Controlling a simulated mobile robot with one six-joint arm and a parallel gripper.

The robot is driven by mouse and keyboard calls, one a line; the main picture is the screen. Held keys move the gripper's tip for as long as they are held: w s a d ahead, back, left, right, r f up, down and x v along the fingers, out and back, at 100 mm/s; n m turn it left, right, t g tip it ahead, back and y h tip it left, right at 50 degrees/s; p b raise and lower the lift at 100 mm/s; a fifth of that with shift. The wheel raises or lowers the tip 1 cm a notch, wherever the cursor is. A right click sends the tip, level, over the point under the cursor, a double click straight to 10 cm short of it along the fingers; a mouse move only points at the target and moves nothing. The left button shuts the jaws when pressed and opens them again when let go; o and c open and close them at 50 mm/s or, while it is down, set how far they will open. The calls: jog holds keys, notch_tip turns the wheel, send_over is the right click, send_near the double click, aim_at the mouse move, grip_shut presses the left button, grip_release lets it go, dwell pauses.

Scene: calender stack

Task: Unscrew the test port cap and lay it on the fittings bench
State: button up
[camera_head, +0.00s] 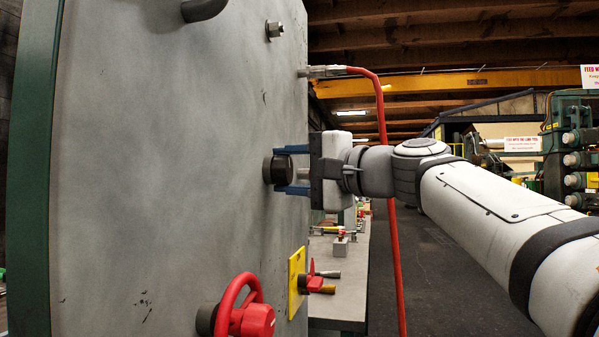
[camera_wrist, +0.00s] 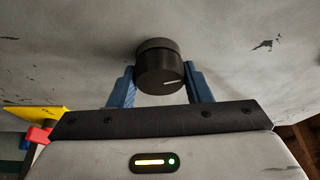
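The test port cap (camera_head: 281,168) is a dark round knob on the large grey panel. In the wrist view the cap (camera_wrist: 159,78) shows a white line on its face and a dark collar (camera_wrist: 157,45) behind it, against the panel. My gripper (camera_head: 290,169) reaches in from the right, one blue finger above the cap and one below. In the wrist view my gripper (camera_wrist: 161,82) has a finger against each side of the cap, with no clear gap. The fittings bench (camera_head: 338,290) is a grey top beyond the panel's right edge.
A red handwheel (camera_head: 240,308) and a yellow plate (camera_head: 297,282) with a red-handled part stick out below the cap. A red hose (camera_head: 391,200) hangs close to my arm. Small fittings (camera_head: 340,243) stand on the bench's far part; its near part looks clear.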

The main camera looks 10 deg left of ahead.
jog(key=o, duration=0.5)
